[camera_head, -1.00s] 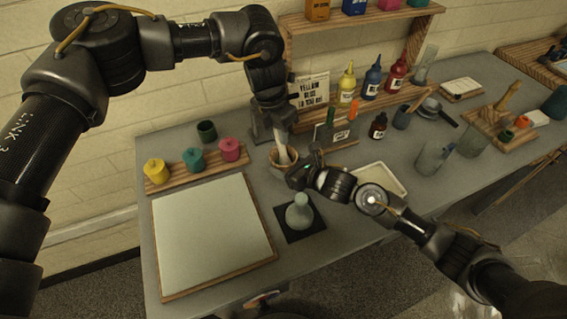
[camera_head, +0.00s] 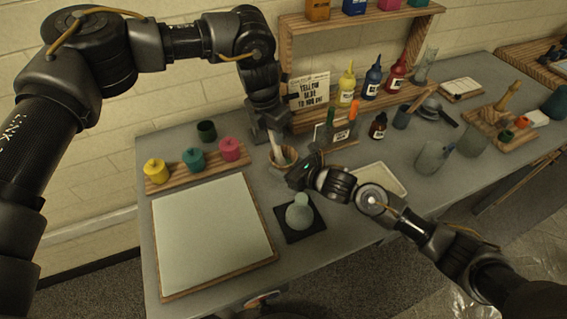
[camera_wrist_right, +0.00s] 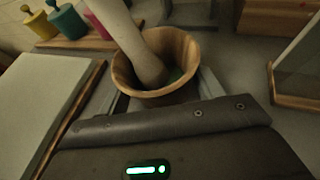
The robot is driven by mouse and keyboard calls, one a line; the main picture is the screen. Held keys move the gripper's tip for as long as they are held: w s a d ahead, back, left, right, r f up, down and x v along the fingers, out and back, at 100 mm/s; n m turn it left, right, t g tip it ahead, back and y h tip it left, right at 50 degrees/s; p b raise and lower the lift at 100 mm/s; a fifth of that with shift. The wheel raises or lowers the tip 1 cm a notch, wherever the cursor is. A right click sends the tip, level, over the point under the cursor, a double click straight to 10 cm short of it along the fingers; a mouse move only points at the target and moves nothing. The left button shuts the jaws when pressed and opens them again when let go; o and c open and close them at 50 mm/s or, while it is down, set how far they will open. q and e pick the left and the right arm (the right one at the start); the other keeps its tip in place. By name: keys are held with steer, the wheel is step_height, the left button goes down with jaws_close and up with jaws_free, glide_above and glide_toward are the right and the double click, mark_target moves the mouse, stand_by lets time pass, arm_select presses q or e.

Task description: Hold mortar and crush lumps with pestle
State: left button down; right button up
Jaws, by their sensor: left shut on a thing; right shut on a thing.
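The wooden mortar (camera_head: 292,154) stands on the grey table, and its open bowl also shows in the right wrist view (camera_wrist_right: 190,52). My right gripper (camera_head: 294,170) is shut on the mortar, its fingers on both sides of the bowl. My left gripper (camera_head: 271,122) is above the mortar, shut on the pale pestle (camera_head: 276,146). In the right wrist view the pestle (camera_wrist_right: 132,38) leans, with its lower end inside the bowl. A little green material (camera_wrist_right: 177,74) shows beside the pestle end; I cannot tell how lumpy it is.
A glass muller (camera_head: 299,212) stands on a black mat in front. A pale board (camera_head: 212,235) lies left, below a wooden rack with yellow, teal and pink jars (camera_head: 194,158). A holder with droppers (camera_head: 338,133) and a white tray (camera_head: 383,176) are close on the right.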

arm_select(q)
steer(key=shift+s+d, duration=0.25)
steer(key=shift+d, duration=0.35)
steer(key=shift+w+d, duration=0.1)
steer(key=shift+w, duration=0.6)
steer(key=shift+a, duration=0.5)
steer(key=shift+s+a, duration=0.25)
steer(key=shift+s, duration=0.1)
steer(key=shift+s+d+f, duration=0.1)
steer(key=shift+s+d, duration=0.15)
steer(key=shift+s, duration=0.1)
steer(key=shift+d, duration=0.4)
